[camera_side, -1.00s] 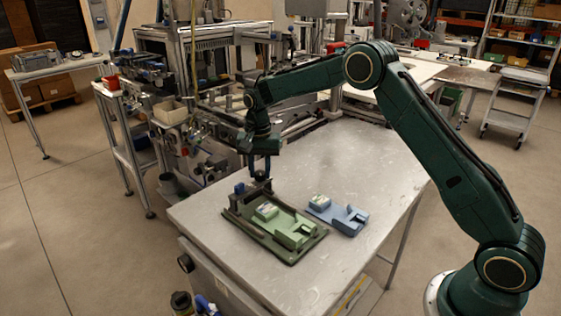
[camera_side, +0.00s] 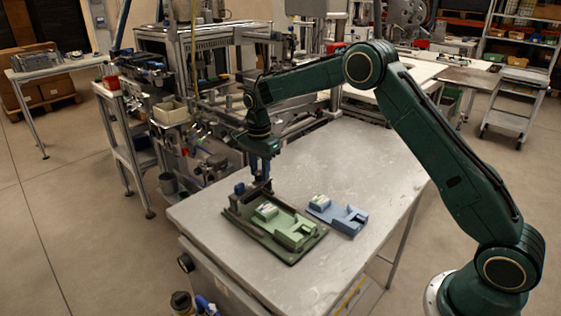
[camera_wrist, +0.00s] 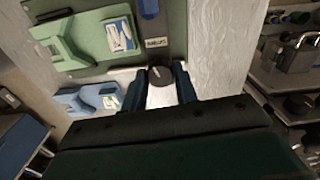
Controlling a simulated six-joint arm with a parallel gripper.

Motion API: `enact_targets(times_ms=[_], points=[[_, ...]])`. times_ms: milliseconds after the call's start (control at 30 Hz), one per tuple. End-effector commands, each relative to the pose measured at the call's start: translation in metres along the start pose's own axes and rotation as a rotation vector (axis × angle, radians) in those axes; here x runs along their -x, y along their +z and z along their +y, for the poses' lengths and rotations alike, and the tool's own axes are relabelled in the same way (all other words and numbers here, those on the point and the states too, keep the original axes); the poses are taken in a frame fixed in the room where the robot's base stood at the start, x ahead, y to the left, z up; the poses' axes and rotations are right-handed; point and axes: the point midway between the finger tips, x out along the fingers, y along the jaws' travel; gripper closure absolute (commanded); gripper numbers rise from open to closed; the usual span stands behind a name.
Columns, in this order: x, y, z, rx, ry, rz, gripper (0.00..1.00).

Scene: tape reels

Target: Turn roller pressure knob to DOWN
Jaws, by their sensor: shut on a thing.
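The dark round knob (camera_wrist: 160,75) with a white pointer line sits at the edge of the green fixture in the wrist view, just below a small white label (camera_wrist: 156,43) too small to read surely. The pointer slants toward the upper left in that view. My gripper (camera_wrist: 158,82) has one finger on each side of the knob and is shut on it. In the side view my gripper (camera_side: 261,184) points down at the far left corner of the dark green fixture (camera_side: 262,238). The knob is hidden there by the fingers.
A light green tape tray (camera_side: 295,232) sits on the fixture. A blue tray (camera_side: 345,219) lies to its right. A blue part (camera_side: 239,188) stands left of my fingers. The bench (camera_side: 375,160) is clear behind; machinery (camera_side: 200,130) stands beyond its left edge.

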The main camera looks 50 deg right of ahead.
Motion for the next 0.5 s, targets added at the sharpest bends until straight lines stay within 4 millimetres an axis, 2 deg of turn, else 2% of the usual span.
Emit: enact_targets(times_ms=[267, 300, 400, 500], points=[[0.0018, -0.0014, -0.001, -0.003, -0.005, 0.002, 0.94], [0.0018, -0.0014, -0.001, -0.003, -0.005, 0.002, 0.69], [0.0016, -0.0012, -0.0008, -0.002, -0.004, 0.001, 0.5], [0.0011, -0.0009, -0.0006, -0.001, -0.003, 0.001, 0.49]])
